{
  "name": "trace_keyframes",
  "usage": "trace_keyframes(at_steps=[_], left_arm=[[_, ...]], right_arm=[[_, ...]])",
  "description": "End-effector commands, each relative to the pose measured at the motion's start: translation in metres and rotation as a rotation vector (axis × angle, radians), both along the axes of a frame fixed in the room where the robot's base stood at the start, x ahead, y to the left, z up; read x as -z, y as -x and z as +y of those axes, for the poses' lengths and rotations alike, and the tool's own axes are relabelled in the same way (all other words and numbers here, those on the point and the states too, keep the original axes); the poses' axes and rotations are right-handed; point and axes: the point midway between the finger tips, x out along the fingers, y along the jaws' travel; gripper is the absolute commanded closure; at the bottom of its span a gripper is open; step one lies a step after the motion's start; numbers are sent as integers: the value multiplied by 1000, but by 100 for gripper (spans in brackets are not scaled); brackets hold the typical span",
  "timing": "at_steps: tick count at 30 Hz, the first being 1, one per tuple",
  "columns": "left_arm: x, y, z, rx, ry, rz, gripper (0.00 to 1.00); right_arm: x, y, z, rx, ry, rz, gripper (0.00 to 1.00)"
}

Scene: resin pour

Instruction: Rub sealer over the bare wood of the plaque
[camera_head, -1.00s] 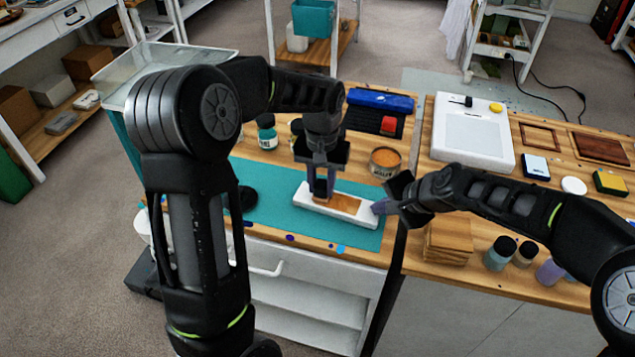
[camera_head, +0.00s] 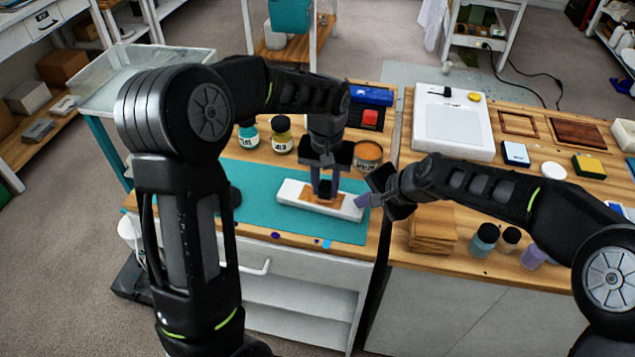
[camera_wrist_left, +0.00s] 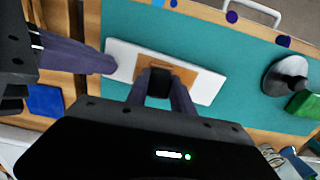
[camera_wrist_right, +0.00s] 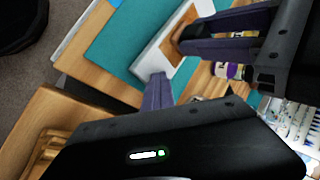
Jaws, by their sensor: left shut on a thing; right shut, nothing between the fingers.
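The plaque, a strip of brown wood (camera_head: 309,195), lies in a long white holder (camera_head: 289,191) on the teal mat; its wood also shows in the left wrist view (camera_wrist_left: 190,80). My left gripper (camera_head: 325,190) points down over the middle of the wood, shut on a small dark block (camera_wrist_left: 159,83). The block hides part of the wood; whether it touches the wood is hard to tell. My right gripper (camera_head: 364,200) is shut and empty at the holder's right end, seemingly against it. Its fingertip shows in the right wrist view (camera_wrist_right: 157,90).
An open orange tin (camera_head: 368,155) stands behind the holder's right end, and jars (camera_head: 282,135) stand behind the mat (camera_head: 258,205). Stacked wood pieces (camera_head: 433,228) and bottles (camera_head: 484,240) are on the right bench. The mat's left part is mostly clear.

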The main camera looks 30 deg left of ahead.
Motion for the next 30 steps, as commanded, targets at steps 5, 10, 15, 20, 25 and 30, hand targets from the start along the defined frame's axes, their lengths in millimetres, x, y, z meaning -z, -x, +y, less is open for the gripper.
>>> trace_keyframes(at_steps=[5,10,15,20,25,30], left_arm=[[0,-3,-14,2,0,1,100],[-1,-4,-16,-1,-1,0,100],[-1,-4,-16,-1,-1,-1,100],[-1,-5,-20,0,-1,-1,100],[0,-8,-34,2,0,-1,100],[2,-12,-52,6,4,1,100]], right_arm=[[2,1,0,-2,2,3,100],[2,1,0,-2,2,3,100],[2,1,0,-2,2,3,100],[2,1,0,-1,2,2,100],[2,1,0,-1,2,2,100],[1,2,1,-4,0,2,100]])
